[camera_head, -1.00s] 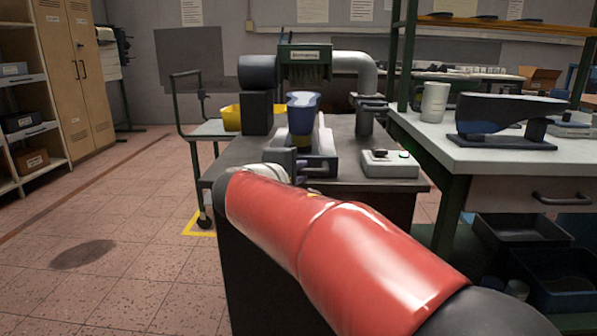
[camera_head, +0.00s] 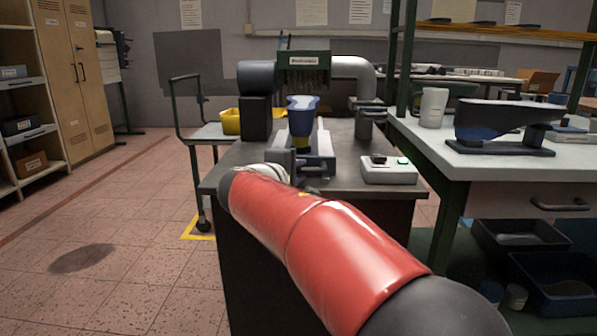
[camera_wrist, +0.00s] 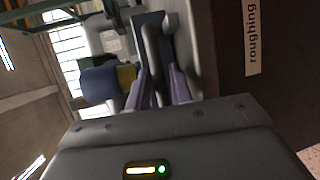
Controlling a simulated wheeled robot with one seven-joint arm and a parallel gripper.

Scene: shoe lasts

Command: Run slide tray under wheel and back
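In the head view a dark blue shoe last (camera_head: 302,113) stands upright on the slide tray (camera_head: 319,160), in front of the machine's green hood (camera_head: 303,58). The wheel is not clearly visible. My gripper (camera_head: 285,168) is at the tray's front left, small and partly hidden by my red arm. In the wrist view the two lilac fingers of my gripper (camera_wrist: 158,90) stand apart, with dark and grey tray parts beyond and between them. I cannot tell whether they touch. The last (camera_wrist: 98,84) shows left of the fingers, with a yellow part beside it.
A yellow bin (camera_head: 230,121) is on a trolley (camera_head: 203,130) at the left. A workbench (camera_head: 450,150) at the right holds a white cup (camera_head: 433,107) and a dark shoe-shaped stand (camera_head: 505,125). Floor at the left is clear.

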